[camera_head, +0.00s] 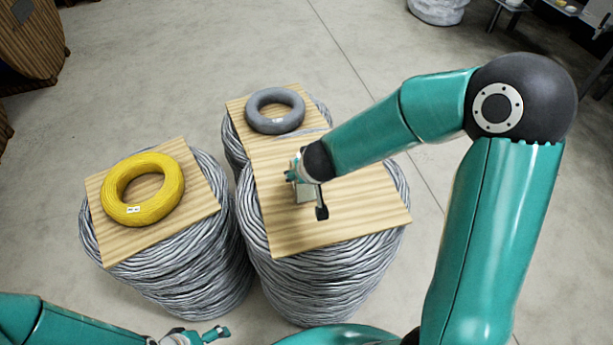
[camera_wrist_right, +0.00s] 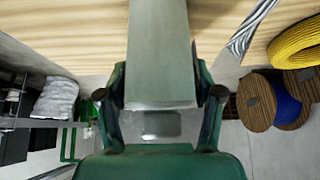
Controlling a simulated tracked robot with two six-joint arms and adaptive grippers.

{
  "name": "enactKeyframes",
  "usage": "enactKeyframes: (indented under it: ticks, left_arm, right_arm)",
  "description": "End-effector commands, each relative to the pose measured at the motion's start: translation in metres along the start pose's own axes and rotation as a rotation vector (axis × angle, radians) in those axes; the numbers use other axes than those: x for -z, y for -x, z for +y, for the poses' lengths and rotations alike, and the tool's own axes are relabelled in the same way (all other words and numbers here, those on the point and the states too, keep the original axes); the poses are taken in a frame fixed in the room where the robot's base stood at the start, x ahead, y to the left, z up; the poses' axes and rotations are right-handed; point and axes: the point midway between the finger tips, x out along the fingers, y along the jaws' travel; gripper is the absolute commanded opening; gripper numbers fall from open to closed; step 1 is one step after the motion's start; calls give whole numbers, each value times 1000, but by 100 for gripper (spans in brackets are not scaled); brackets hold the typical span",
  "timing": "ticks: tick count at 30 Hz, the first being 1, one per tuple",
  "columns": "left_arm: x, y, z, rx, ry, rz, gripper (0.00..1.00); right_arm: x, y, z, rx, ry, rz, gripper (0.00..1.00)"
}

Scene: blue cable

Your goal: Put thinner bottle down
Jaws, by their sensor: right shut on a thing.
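The thinner bottle (camera_wrist_right: 159,50) is a grey-green, flat-sided container between the fingers of my right gripper (camera_wrist_right: 159,94) in the right wrist view. My right gripper is shut on it. In the head view the bottle (camera_head: 306,194) is small and partly hidden by my right gripper (camera_head: 308,190), over the middle of the wooden board (camera_head: 350,222) on the front right cable coil. I cannot tell whether its base touches the board. My left gripper (camera_head: 208,336) is at the bottom edge of the head view, away from the bottle; its opening is unclear.
A yellow cable ring (camera_head: 143,189) lies on the left board, and a grey ring (camera_head: 275,111) on the back board. The board around the bottle looks clear. A blue cable spool (camera_wrist_right: 276,101) stands on the floor in the wrist view. Shelving (camera_head: 560,10) is at the back right.

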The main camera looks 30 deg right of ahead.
Motion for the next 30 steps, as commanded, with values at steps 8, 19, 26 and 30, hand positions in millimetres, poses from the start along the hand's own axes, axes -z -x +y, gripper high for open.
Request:
enactKeyframes:
  ticks: [8, 19, 26, 30]
  left_arm:
    - [0, 0, 0, 0, 0, 1, 91]
    - [0, 0, 0, 0, 0, 1, 91]
    - [0, 1, 0, 0, 0, 1, 91]
    - [0, 7, 2, 0, 0, 1, 91]
  right_arm:
    - [1, 0, 0, 0, 0, 2, 14]
    - [0, -1, -1, 1, 1, 1, 91]
    - [1, 0, -1, 1, 1, 2, 91]
    - [2, 12, -1, 2, 2, 3, 91]
